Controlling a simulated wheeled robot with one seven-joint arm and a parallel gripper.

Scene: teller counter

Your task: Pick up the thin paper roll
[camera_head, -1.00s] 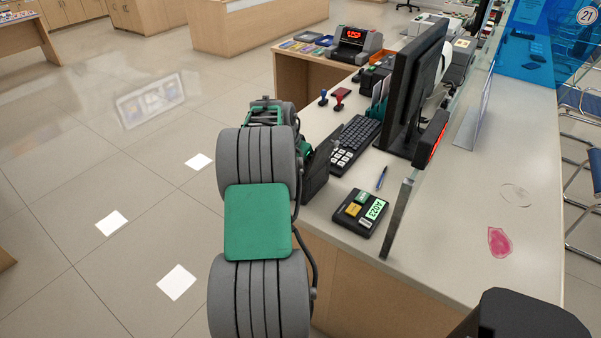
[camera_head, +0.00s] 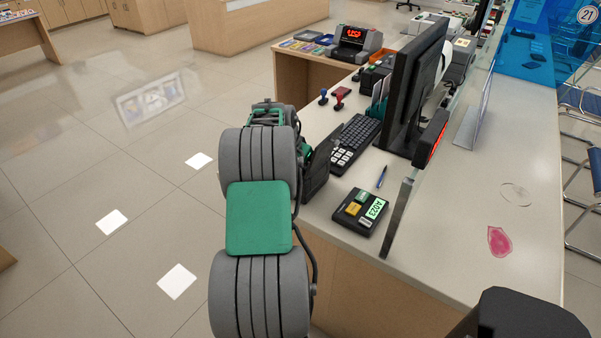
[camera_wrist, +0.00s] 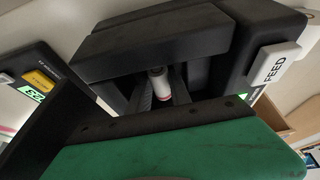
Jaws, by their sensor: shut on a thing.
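The thin paper roll (camera_wrist: 160,82), a small white cylinder with a reddish end, shows in the wrist view inside the opening of a black printer (camera_wrist: 150,42). My gripper (camera_wrist: 161,93) reaches into this opening, with grey fingers on both sides of the roll, shut on it. The green and black body of my gripper fills the lower part of the wrist view and hides part of the printer. In the head view the black printer (camera_head: 318,172) stands at the counter's left edge, partly behind my arm. The roll and fingertips are hidden there.
A keyboard (camera_head: 356,140), a monitor (camera_head: 414,85) and a ticket device (camera_head: 360,212) stand close to the printer on the counter (camera_head: 450,240). A blue pen (camera_head: 382,177) lies near the device. Open floor lies left of the counter.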

